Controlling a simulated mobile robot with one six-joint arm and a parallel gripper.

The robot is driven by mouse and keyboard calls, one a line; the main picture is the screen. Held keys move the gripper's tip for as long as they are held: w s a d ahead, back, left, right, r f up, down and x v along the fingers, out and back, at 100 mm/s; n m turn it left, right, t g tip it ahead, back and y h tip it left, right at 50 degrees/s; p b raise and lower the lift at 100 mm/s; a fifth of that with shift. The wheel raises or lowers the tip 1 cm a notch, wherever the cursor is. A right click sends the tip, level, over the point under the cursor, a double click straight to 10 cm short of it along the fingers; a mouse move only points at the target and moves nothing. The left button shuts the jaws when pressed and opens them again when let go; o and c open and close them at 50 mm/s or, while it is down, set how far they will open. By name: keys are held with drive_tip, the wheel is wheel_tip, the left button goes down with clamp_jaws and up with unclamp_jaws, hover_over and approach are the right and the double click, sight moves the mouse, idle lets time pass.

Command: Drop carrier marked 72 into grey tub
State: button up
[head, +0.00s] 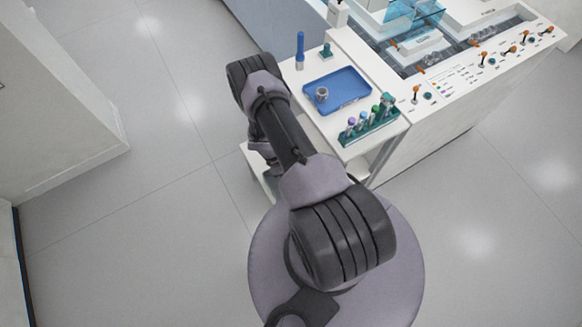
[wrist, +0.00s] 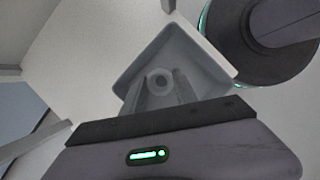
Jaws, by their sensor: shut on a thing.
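In the wrist view my gripper (wrist: 160,95) is shut on a small pale round piece (wrist: 160,78), which looks like a tube carrier seen end-on. No number can be read on it, so I cannot tell whether it is 72. The grey tub (wrist: 205,62), square with sloping walls, lies beyond the fingertips. The held piece appears over the tub's inside; how high above its floor I cannot tell. In the head view my arm hides the gripper, and the tub does not show.
A white bench (head: 298,72) holds a blue tray (head: 351,88) with a small round metal piece (head: 322,93). A teal rack (head: 369,127) with capped tubes and a blue upright tube (head: 300,48) stand nearby. The floor at left is clear.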

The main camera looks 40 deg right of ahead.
drive_tip(key=shift+f, duration=0.8)
drive_tip(key=o, duration=1.1)
drive_tip(key=shift+r, duration=0.1)
drive_tip(key=shift+c, duration=0.2)
drive_tip(key=shift+r, duration=0.1)
drive_tip(key=p+v, duration=0.5)
drive_tip(key=v, duration=1.2)
drive_tip(key=shift+w, duration=0.2)
drive_tip(key=shift+a, duration=0.15)
